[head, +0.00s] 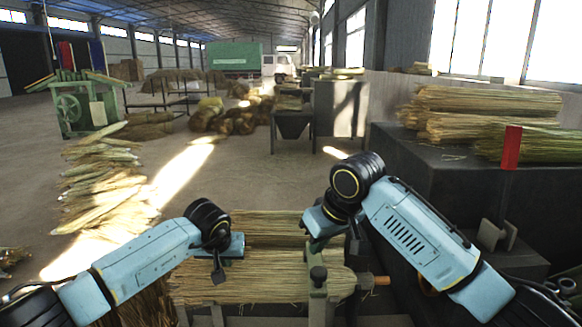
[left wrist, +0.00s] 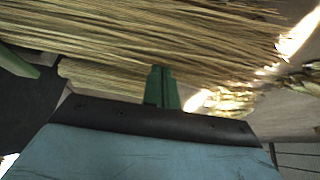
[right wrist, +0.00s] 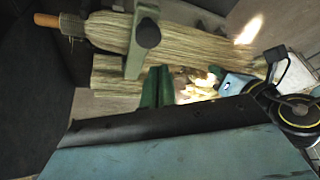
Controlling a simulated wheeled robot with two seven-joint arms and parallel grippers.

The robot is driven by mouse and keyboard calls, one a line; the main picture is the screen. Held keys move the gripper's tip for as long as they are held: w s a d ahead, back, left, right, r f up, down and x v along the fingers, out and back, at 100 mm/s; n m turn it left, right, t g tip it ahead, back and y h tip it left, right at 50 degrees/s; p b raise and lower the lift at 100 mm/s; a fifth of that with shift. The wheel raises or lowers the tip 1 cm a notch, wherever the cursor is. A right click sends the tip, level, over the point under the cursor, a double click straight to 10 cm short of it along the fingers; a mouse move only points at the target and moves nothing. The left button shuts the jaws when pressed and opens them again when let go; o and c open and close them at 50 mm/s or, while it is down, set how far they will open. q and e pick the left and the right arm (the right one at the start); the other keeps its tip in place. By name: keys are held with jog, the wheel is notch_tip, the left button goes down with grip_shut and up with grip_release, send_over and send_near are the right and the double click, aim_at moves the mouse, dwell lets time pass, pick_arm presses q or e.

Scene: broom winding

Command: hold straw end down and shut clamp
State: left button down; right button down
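A straw bundle (head: 265,275) lies across the bench in front of me, its loose end to the left and a wooden handle (head: 381,281) at its right end. A green clamp (right wrist: 137,45) with a black knob (head: 318,273) crosses the bundle near the handle. My left gripper (head: 218,274) points down over the loose straw, its fingers together; contact is unclear. The straw also shows in the left wrist view (left wrist: 130,35). My right gripper (right wrist: 157,86) has its fingers together and empty, apart from the clamp. In the head view its fingertips are hidden.
More straw (head: 265,228) lies behind the bundle. Loose straw (head: 105,185) covers the floor at left. Open floor lies beyond the bench.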

aim_at(316, 269)
pick_arm(q)
jog(key=shift+s+f, duration=0.15)
jog(key=shift+f, duration=0.25)
pick_arm(e)
jog(key=shift+w+d+h, duration=0.1)
jog(key=shift+d+h, duration=0.15)
jog(key=shift+h, duration=0.15)
jog(key=shift+f, duration=2.1)
jog(key=shift+f, duration=0.1)
jog(key=shift+f, duration=0.2)
jog(key=shift+r, duration=0.1)
jog(key=shift+r, duration=2.95)
